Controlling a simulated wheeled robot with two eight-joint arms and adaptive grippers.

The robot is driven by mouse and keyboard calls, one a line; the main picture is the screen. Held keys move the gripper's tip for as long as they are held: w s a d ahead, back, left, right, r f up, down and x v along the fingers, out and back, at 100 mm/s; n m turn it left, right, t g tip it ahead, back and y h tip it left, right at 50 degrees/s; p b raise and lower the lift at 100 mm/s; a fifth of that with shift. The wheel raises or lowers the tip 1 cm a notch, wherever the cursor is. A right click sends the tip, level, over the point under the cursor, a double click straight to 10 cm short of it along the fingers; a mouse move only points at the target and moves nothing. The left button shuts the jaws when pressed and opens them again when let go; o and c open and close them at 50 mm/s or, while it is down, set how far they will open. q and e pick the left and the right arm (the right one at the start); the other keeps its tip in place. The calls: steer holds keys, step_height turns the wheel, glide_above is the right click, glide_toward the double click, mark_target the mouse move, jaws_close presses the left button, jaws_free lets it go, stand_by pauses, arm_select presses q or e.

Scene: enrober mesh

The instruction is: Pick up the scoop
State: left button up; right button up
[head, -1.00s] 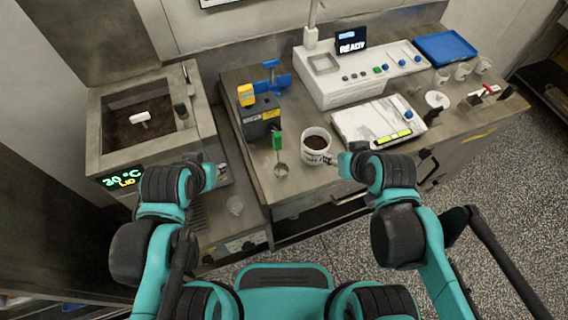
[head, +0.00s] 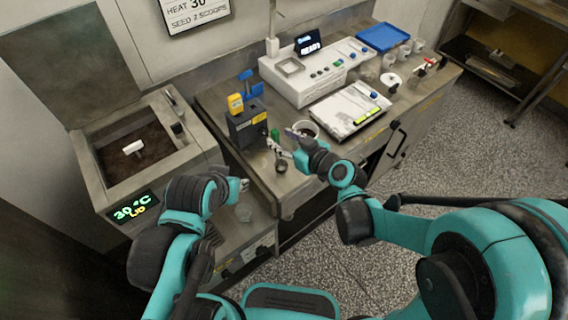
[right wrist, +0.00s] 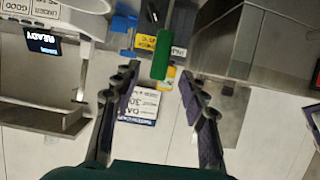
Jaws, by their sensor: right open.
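The scoop (head: 281,166) has a green handle and a round metal bowl, and is at the front left of the worktop. In the head view my right gripper partly covers it. My right gripper (head: 280,139) is open beside the green handle. In the right wrist view, the green handle (right wrist: 161,55) shows between the spread fingers of the right gripper (right wrist: 159,71), with visible space on both sides. My left gripper (head: 241,185) is low at the left, apart from the scoop; its jaws are too small to read.
A cup of brown granules (head: 308,126) stands close behind my right gripper. A dark box with blue and yellow parts (head: 243,130) is at the left. A white machine (head: 300,82), scale-like plate (head: 340,113) and blue tray (head: 383,37) stand farther right. The tempering tank (head: 100,185) is left.

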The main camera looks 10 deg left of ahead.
steer(key=shift+x, duration=1.1)
steer(key=b+x, duration=0.2)
steer(key=x, duration=0.3)
steer(key=shift+r, duration=0.1)
steer(key=c, duration=0.4)
jaws_close()
